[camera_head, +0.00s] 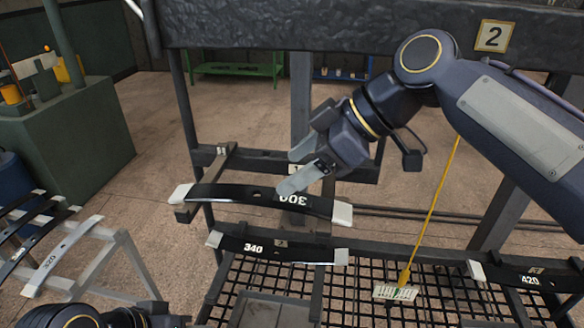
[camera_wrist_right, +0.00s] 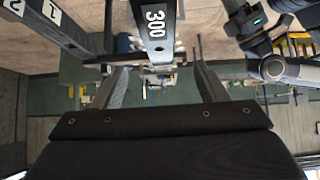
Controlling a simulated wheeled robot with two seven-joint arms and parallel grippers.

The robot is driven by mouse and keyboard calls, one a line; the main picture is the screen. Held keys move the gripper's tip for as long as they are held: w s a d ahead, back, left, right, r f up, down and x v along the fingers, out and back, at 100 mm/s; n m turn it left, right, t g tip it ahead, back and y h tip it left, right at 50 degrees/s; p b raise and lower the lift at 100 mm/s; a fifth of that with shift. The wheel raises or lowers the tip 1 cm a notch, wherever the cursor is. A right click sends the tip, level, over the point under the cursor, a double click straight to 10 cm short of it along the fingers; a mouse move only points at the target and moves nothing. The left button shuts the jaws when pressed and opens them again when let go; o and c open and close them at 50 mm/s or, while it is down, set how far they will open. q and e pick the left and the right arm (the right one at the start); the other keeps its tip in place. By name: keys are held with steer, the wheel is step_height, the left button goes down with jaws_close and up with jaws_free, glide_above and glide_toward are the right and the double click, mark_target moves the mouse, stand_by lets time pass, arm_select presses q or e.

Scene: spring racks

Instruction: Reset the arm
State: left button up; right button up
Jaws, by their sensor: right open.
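My right gripper (camera_head: 303,170) reaches in from the right, above a dark leaf spring marked 300 (camera_head: 235,194) with white ends. In the right wrist view the two fingers (camera_wrist_right: 163,86) stand apart, with nothing gripped between them. The spring (camera_wrist_right: 153,20) lies ahead of them there, its 300 label showing. In the head view the spring sits on the rack, and one finger overlaps it near the label. Whether they touch I cannot tell. Part of my left arm shows at the bottom left, but its gripper is not in view.
A spring marked 340 (camera_head: 277,248) lies lower on the rack, and one marked 420 (camera_head: 524,279) at the right. More springs rest on a light stand (camera_head: 127,262) at left. A dark beam (camera_head: 350,28) with a 2 plate crosses the top.

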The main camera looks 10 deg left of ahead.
steer(key=d+f+m, duration=0.1)
steer(key=d, duration=0.1)
steer(key=d+f+m+t, duration=0.1)
steer(key=d, duration=0.2)
steer(key=d+f+m, duration=0.1)
steer(key=d+m, duration=0.1)
steer(key=d, duration=0.1)
steer(key=shift+s+f+t+h, duration=0.15)
steer(key=shift+s+t+h, duration=0.15)
steer(key=shift+s, duration=0.05)
steer(key=s+d+f+m+t+h, duration=0.2)
steer(key=s+d+f+m, duration=0.5)
steer(key=f, duration=0.3)
steer(key=s+d+f+m+t+h, duration=0.1)
steer(key=s+d+f+m+h, duration=0.1)
steer(key=s+d+f+m, duration=0.6)
step_height(320, 180, down, 2)
steer(key=shift+d+f+t+h, duration=0.3)
steer(key=shift+d+t, duration=0.1)
steer(key=shift+d, duration=0.75)
